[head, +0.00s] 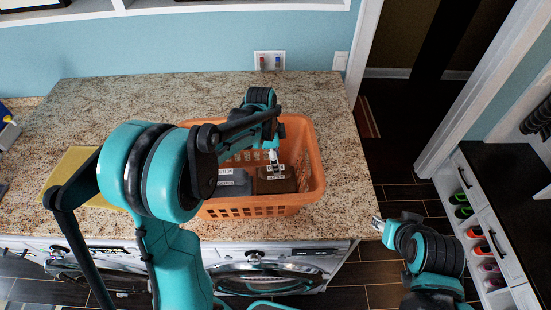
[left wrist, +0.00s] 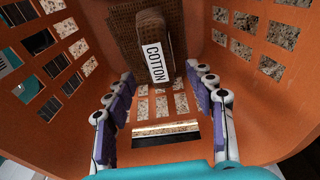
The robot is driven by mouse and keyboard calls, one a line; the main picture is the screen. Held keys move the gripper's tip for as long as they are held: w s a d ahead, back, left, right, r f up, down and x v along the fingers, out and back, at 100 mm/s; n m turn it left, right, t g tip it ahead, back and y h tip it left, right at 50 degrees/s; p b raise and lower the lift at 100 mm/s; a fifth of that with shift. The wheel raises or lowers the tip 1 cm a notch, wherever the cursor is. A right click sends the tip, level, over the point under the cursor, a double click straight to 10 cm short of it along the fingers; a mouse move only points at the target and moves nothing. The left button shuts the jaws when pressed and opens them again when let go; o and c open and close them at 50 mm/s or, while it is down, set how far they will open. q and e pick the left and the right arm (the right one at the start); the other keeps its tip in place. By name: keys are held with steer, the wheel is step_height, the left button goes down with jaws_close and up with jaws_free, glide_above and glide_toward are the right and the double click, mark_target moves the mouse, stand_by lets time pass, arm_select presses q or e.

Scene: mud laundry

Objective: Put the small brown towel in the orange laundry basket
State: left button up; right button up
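The orange laundry basket (head: 305,150) stands on the granite counter. The small brown towel (head: 283,184), with a white COTTON label, lies inside it on the right. In the left wrist view the brown towel (left wrist: 180,38) is beyond my fingertips, apart from them, against the basket's inside (left wrist: 250,95). My left gripper (head: 273,157) reaches down into the basket above the towel; in the left wrist view its fingers (left wrist: 160,88) are spread with nothing between them. My right gripper (head: 378,224) is off the counter's right front corner, small and side-on, away from the basket.
A dark grey folded item (head: 233,184) with a COTTON label lies beside the brown towel in the basket. A yellow cloth (head: 72,168) lies on the counter at left, partly behind my arm. Front-loading machines (head: 265,279) sit below. The counter behind the basket is clear.

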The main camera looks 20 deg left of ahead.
arm_select(q)
step_height(320, 180, up, 24)
steer(key=a+p, duration=0.1)
steer(key=p, duration=0.7)
steer(key=shift+s+a, duration=0.3)
steer(key=shift+a, duration=0.05)
steer(key=shift+f, duration=0.1)
stand_by(0.4)
